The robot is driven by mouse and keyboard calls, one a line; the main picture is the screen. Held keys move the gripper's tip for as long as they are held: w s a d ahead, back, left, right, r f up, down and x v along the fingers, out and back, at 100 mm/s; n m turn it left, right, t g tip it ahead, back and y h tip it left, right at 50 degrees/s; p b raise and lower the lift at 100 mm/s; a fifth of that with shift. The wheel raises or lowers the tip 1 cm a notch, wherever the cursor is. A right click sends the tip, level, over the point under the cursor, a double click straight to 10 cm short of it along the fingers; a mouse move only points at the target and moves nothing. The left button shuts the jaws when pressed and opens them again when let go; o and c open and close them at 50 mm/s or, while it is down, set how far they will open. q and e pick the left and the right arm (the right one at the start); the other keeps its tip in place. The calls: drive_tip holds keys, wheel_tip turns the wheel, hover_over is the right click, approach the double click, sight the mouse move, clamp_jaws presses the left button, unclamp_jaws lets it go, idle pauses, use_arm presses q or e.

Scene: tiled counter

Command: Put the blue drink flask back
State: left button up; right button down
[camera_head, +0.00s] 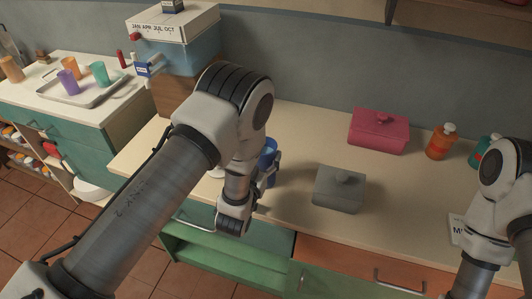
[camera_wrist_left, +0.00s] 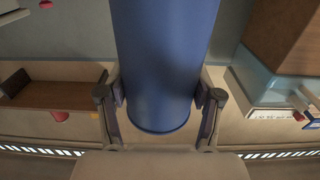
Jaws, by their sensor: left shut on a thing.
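The blue drink flask (camera_wrist_left: 165,60) fills the middle of the left wrist view, with a finger of my left gripper (camera_wrist_left: 160,105) on each side of it. In the head view the blue flask (camera_head: 267,158) shows as a small part behind my left forearm and wrist, over the counter near its front edge. My left gripper (camera_head: 270,170) is shut on it. My arm hides much of the flask, and I cannot tell whether its base touches the counter. My right arm shows at the right edge, but its gripper is out of view.
A grey lidded box (camera_head: 339,190) stands right of the flask. A pink lidded box (camera_head: 378,131), an orange bottle (camera_head: 441,141) and a teal bottle (camera_head: 482,151) stand behind. Stacked boxes (camera_head: 187,65) stand at the left. A tray (camera_head: 75,98) with cups sits on the far-left counter.

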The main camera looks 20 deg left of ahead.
use_arm(q)
drive_tip(key=o, duration=1.4)
drive_tip(key=shift+f, duration=0.1)
drive_tip(key=shift+o, duration=1.3)
drive_tip(key=shift+s, duration=0.25)
drive_tip(key=shift+s+r, duration=0.1)
drive_tip(key=shift+r, duration=0.2)
drive_tip(key=shift+f, duration=0.2)
drive_tip(key=shift+s, duration=0.35)
drive_tip(key=s+b, duration=0.7)
drive_tip(key=s, duration=0.4)
drive_tip(key=s+a+f+n+g+y, duration=0.1)
drive_tip(key=s+a+f+g, duration=0.25)
drive_tip(key=f, duration=0.35)
drive_tip(key=s+a+f+g+y, duration=0.15)
drive_tip(key=f+g, duration=0.25)
drive_tip(key=f, duration=0.4)
drive_tip(key=s+a+f+g+h, duration=0.1)
drive_tip(key=s+f+g, duration=0.4)
drive_tip(key=s, duration=0.4)
drive_tip(key=s+a+f+g+h, duration=0.1)
drive_tip(key=s+f+g, duration=0.4)
drive_tip(key=s, duration=0.4)
drive_tip(key=shift+s+a+f, duration=0.15)
drive_tip(key=shift+s+f, duration=0.05)
drive_tip(key=shift+f, duration=0.5)
use_arm(e)
wheel_tip(320, 180, down, 7)
drive_tip(key=shift+s+r, duration=0.15)
drive_tip(key=shift+s, duration=0.05)
